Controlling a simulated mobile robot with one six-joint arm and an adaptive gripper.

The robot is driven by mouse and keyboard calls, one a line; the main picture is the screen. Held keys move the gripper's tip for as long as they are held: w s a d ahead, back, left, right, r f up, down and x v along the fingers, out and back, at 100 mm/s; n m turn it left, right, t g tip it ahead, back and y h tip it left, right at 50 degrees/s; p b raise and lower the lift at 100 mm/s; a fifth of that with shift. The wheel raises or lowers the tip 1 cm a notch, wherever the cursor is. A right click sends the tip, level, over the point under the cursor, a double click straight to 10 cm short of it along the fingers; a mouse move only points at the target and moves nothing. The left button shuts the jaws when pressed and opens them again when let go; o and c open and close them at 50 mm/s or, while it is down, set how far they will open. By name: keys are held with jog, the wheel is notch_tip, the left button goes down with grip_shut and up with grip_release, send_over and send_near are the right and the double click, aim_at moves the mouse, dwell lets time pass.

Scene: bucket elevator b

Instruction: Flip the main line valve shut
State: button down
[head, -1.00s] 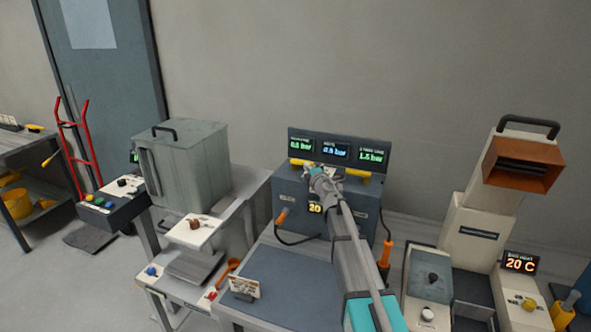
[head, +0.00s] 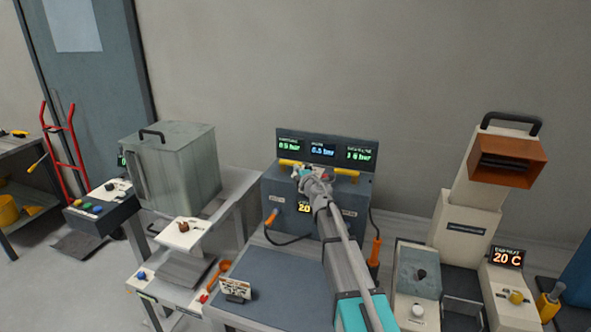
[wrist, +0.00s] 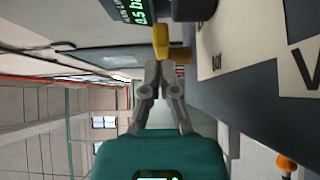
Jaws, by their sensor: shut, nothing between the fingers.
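The grey-blue valve panel (head: 325,215) stands at the back of the bench, with three pressure readouts above it. Two yellow handles lie along its top: a left one (head: 290,162) and a right one (head: 346,173). I cannot read which is labelled main line. My gripper (head: 303,170) is at the panel between them, nearer the left handle. In the wrist view, my gripper (wrist: 160,66) has its fingers together and empty, with tips right at the end of a yellow handle (wrist: 160,40). I cannot tell whether they touch. My arm hides part of the panel front.
Orange-handled tools hang at the panel's left (head: 272,217) and right (head: 375,250). A grey lidded box (head: 170,165) stands to the left, and a cream machine with an orange hood (head: 510,160) to the right. The blue-grey mat (head: 265,282) before the panel is mostly clear.

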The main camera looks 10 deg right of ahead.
jog(key=s+d, duration=0.6)
jog(key=s, duration=0.2)
jog(key=shift+s, duration=0.35)
jog(key=shift+d, duration=0.1)
